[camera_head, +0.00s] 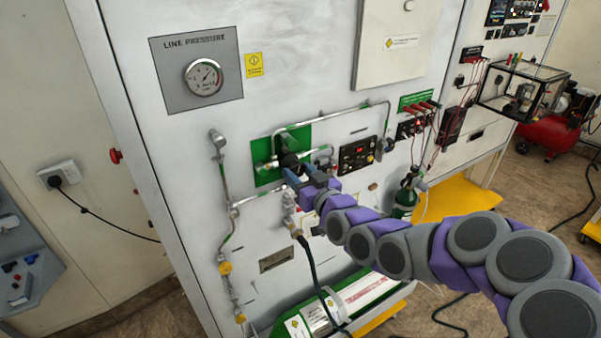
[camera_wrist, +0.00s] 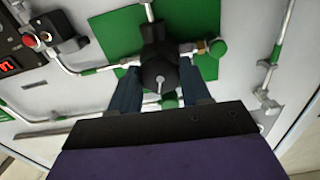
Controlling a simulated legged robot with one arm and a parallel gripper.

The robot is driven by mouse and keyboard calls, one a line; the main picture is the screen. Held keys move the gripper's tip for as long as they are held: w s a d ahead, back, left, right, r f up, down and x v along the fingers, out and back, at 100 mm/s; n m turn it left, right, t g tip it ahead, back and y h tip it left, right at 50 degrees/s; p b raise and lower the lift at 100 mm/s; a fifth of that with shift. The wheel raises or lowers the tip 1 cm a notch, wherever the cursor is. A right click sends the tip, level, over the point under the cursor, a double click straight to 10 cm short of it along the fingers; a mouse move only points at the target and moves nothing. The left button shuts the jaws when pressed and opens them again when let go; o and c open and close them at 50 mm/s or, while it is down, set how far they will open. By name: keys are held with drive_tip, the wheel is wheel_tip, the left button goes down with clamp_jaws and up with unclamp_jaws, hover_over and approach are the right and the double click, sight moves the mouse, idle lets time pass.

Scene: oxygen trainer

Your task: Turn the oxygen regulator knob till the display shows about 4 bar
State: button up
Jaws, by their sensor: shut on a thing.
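The black regulator knob (camera_head: 288,160) sits on a green backing plate (camera_head: 264,176) on the white panel. In the wrist view the knob (camera_wrist: 159,75) is round with a light pointer line on its face. My gripper (camera_head: 296,172) reaches it from the lower right. In the wrist view my gripper (camera_wrist: 160,90) has one dark blue finger on each side of the knob and is shut on it. The display (camera_head: 367,151) glows red on a black box right of the knob, too small to read. In the wrist view the display (camera_wrist: 9,66) is rotated and cut by the left edge.
Metal pipes (camera_head: 330,116) run around the knob. A line pressure gauge (camera_head: 204,77) is at the upper left. A hose (camera_head: 312,262) hangs below my gripper. A green bottle (camera_head: 405,198) and red cables (camera_head: 420,106) are to the right.

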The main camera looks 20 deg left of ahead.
drive_tip(key=m, duration=0.5)
drive_tip(key=shift+r+m, duration=0.1)
drive_tip(key=shift+m, duration=0.3)
drive_tip(key=shift+w+m+b, duration=0.1)
drive_tip(key=shift+m+b, duration=1.05)
drive_tip(key=shift+m, duration=1.05)
drive_tip(key=o, duration=0.6)
drive_tip(key=shift+o, duration=1.4)
drive_tip(key=shift+w, duration=0.15)
drive_tip(key=shift+o, duration=0.9)
drive_tip(key=shift+a, duration=0.1)
drive_tip(key=shift+s, duration=0.2)
